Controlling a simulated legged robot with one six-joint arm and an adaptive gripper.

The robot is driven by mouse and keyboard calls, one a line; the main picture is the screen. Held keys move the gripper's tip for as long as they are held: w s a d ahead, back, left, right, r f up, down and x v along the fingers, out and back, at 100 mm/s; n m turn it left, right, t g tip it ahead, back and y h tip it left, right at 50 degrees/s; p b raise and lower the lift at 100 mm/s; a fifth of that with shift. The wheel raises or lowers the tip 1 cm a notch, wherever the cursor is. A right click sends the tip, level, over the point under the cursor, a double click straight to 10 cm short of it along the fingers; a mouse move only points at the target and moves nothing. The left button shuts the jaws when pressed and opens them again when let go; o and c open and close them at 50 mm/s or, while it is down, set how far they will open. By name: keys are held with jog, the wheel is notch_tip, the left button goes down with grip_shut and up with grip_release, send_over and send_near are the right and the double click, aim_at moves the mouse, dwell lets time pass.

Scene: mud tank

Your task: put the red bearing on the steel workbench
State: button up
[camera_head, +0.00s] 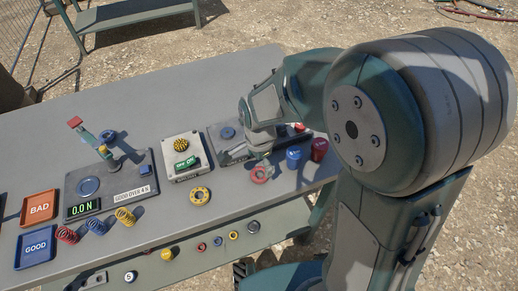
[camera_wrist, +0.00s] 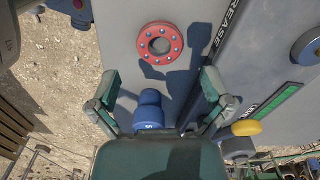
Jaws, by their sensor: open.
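The red bearing (camera_head: 260,174) is a flat ring that lies on the large grey bench (camera_head: 225,235) near its front edge. In the wrist view, the red bearing (camera_wrist: 145,45) shows its round hole and small studs, ahead of the fingers. My gripper (camera_head: 252,150) is over the bench beside the red bearing, at its upper left in the head view. In the wrist view, my gripper (camera_wrist: 160,85) has its two fingers wide apart with nothing held. A second bench (camera_head: 135,14) with green legs stands at the back left. I cannot tell which bench is the steel workbench.
Blue (camera_head: 293,158) and red (camera_head: 319,149) pieces stand right of the bearing. A yellow ring (camera_head: 200,194) and a button box (camera_head: 183,155) are to its left. Springs, a force gauge, and BAD (camera_head: 39,207) and GOOD (camera_head: 36,246) trays lie further left. The far bench top is largely clear.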

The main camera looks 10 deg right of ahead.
aim_at(259, 174)
notch_tip(259, 174, up, 7)
jog(key=s+d+r+n+t, duration=0.5)
jog(key=s+d+r+n, duration=0.5)
jog(key=s+r+n, duration=0.1)
jog(key=shift+s+d+r+n+t, duration=0.2)
jog(key=shift+s+d+n+t, duration=0.15)
jog(key=shift+s+n, duration=0.55)
jog(key=shift+c, duration=0.3)
